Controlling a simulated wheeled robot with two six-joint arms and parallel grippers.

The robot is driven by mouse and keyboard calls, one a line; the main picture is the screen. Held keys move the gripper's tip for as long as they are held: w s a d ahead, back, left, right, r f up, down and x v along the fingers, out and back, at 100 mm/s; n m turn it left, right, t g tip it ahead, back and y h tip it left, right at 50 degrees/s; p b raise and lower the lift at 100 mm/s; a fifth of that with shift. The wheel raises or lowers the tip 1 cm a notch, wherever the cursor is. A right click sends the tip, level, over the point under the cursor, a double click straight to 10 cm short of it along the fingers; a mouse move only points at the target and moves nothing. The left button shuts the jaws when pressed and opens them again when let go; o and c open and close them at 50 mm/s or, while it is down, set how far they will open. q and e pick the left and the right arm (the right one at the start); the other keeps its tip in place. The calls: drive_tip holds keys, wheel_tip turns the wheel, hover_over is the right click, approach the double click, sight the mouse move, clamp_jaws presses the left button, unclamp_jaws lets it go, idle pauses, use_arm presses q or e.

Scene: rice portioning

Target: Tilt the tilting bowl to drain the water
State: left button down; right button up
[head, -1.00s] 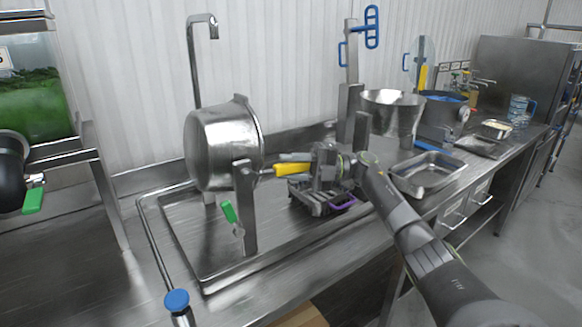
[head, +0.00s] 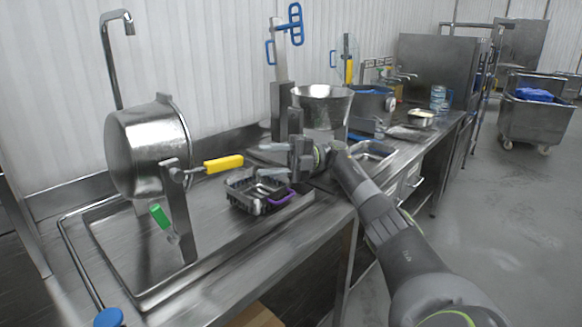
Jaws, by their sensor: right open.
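The steel tilting bowl (head: 150,150) hangs on its stand at the left, tilted, its rim side facing right. Its inside is hidden, and no water shows. A yellow handle (head: 223,163) sticks out from its pivot to the right and slightly upward. My right gripper (head: 262,160) is open and empty, just right of the handle's free end and apart from it, fingers pointing left. My left gripper is not in view.
A green-handled valve (head: 160,216) is under the bowl. A steel tray (head: 370,155) and a tall steel hopper (head: 322,105) stand to the right. A tap (head: 118,60) rises behind the bowl.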

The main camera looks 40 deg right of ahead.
drive_tip(key=shift+b+v, duration=0.9)
drive_tip(key=shift+v, duration=2.1)
drive_tip(key=shift+s+f, duration=0.1)
